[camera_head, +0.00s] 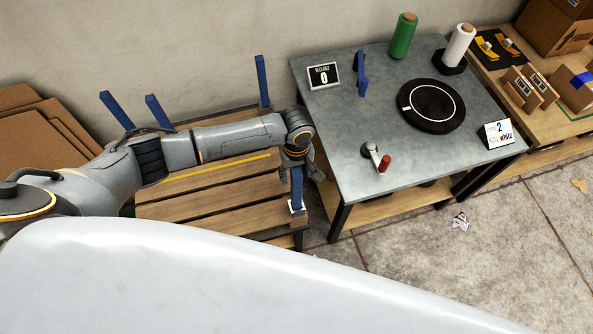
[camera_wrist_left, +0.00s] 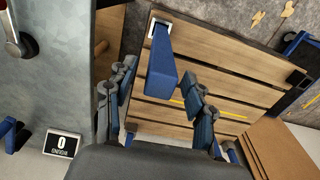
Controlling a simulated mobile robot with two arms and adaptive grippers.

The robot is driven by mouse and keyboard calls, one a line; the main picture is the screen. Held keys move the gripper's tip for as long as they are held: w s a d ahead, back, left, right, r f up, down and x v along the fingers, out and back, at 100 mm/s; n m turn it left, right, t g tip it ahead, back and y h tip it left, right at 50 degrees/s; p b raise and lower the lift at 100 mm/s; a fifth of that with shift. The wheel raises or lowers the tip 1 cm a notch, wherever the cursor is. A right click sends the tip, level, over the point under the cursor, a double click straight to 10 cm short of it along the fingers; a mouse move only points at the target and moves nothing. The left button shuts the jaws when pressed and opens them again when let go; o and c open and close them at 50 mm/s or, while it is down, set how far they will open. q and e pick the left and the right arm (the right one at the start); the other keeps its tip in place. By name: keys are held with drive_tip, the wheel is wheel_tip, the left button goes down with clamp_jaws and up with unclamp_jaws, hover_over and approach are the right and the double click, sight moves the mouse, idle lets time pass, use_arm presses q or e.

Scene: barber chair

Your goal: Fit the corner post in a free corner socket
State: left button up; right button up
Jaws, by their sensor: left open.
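A blue corner post (camera_head: 297,188) stands upright at the near right corner of the slatted wooden pallet (camera_head: 220,215). Its foot is at a white-rimmed corner socket (camera_head: 291,208); how deep it sits I cannot tell. My left gripper (camera_head: 301,168) is at the post's top end. In the left wrist view the post (camera_wrist_left: 160,72) rises from the socket toward my gripper (camera_wrist_left: 162,88), whose fingers are spread apart on either side of it, with gaps visible. Other blue posts stand at the back right (camera_head: 262,82) and left (camera_head: 117,110) of the pallet. My right gripper is out of view.
A grey-topped table (camera_head: 340,150) stands close to the pallet's right side. It bears a blue piece (camera_head: 361,75), a black turntable (camera_head: 432,106), a red-handled crank (camera_head: 376,158), spools and small signs. Cardboard sheets (camera_head: 35,135) lean at the left.

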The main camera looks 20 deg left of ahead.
use_arm(q)
drive_tip(key=shift+r, duration=0.1)
wheel_tip(320, 180, up, 12)
idle(0.4)
idle(0.4)
